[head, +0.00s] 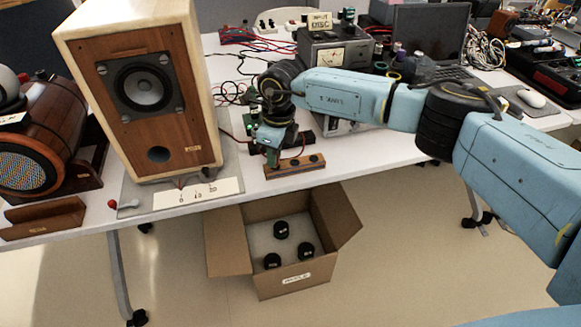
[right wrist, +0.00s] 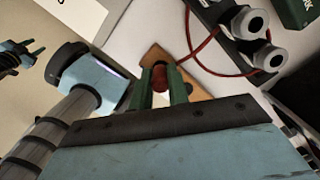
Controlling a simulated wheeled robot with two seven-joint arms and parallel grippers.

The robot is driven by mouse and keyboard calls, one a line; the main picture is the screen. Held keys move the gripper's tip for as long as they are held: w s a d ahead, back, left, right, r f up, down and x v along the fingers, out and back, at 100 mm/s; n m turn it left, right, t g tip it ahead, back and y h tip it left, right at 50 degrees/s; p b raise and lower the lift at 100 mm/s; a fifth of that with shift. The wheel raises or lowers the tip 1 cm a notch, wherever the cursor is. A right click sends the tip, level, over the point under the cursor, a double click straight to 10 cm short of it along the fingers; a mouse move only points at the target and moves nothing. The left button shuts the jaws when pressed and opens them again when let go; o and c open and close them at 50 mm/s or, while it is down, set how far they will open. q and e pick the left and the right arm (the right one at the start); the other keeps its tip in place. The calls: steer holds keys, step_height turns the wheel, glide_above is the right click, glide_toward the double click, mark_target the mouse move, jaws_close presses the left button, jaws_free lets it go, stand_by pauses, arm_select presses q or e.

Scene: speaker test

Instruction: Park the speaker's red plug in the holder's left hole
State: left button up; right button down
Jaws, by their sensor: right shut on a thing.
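My right gripper (head: 273,158) is shut on the red plug (right wrist: 160,78), which shows between its green fingers in the right wrist view. The wooden holder (head: 312,163), a low brown block with dark holes, lies near the table's front edge. It also shows behind the plug in the right wrist view (right wrist: 152,55). The gripper is at the holder's left end; I cannot tell whether the plug's tip is in the hole. The wooden speaker (head: 150,140) stands left of the holder. A dark pronged part at the wrist view's left edge may be my left gripper (right wrist: 33,47); its state is unclear.
An open cardboard box (head: 296,279) with several black round things stands on the floor below the holder. An amplifier-like meter box (head: 335,54) and a laptop (head: 430,35) stand behind. A red cable (right wrist: 205,65) curves near the plug. A numbered white card lies before the speaker.

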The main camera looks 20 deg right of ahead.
steer(key=shift+f, duration=0.35)
steer(key=c, duration=1.3)
jaws_free()
steer(key=shift+r, duration=0.1)
steer(key=shift+r+p, duration=2.45)
steer(key=shift+r, duration=1.3)
steer(key=shift+f, duration=0.1)
